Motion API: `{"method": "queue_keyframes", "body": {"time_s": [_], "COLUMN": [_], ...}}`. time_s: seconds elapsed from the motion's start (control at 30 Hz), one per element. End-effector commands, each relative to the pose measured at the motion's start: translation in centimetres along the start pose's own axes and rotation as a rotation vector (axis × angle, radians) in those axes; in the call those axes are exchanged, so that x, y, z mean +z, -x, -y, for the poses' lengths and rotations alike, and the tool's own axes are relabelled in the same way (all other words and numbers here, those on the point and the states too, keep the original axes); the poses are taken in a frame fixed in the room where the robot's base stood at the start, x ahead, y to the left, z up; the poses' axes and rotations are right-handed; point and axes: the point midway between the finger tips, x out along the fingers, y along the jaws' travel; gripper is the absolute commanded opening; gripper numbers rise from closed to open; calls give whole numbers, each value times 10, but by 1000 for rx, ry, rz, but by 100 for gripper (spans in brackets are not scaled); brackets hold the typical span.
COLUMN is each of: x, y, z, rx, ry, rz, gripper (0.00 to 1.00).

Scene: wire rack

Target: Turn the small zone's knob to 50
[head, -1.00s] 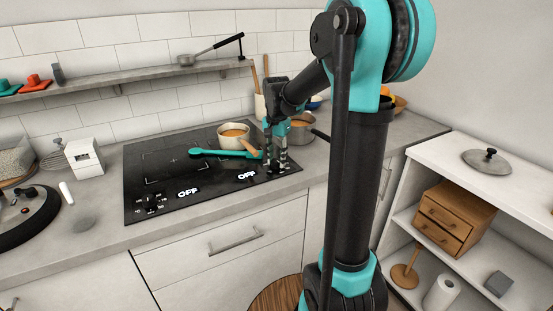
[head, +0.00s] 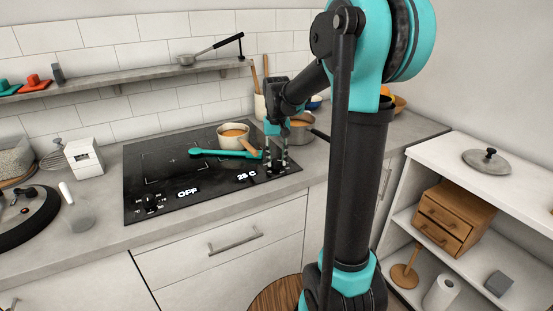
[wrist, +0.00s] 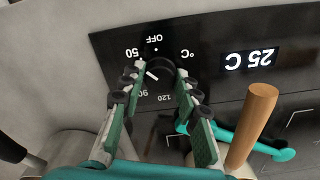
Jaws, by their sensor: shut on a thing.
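The small zone's knob (wrist: 160,71) is black and round, on the front right of the black cooktop (head: 150,180). Its dial shows OFF, 50, 90 and 120, and a white mark shows at its edge on the side of the 50 and 90. My gripper (wrist: 162,72) points down and is shut on the knob, one finger on each side. In the head view my gripper (head: 275,168) hides most of the knob. The display (head: 246,176) beside it reads 25 C, also in the wrist view (wrist: 249,59).
A pot (head: 233,133) with orange contents stands at the back of the cooktop, and a second pot (head: 300,128) is behind my gripper. A teal utensil (head: 222,153) lies across the cooktop. The left knob (head: 150,203) has a display (head: 187,192) reading OFF.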

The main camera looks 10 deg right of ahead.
Motion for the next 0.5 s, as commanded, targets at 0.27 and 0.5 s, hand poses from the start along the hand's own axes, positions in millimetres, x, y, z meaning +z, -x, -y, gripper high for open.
{"method": "queue_keyframes", "body": {"time_s": [0.27,0.5], "x": [0,0], "y": [0,0], "z": [0,0], "rx": [0,0], "ry": [33,33], "rz": [0,-1], "gripper": [3,3]}}
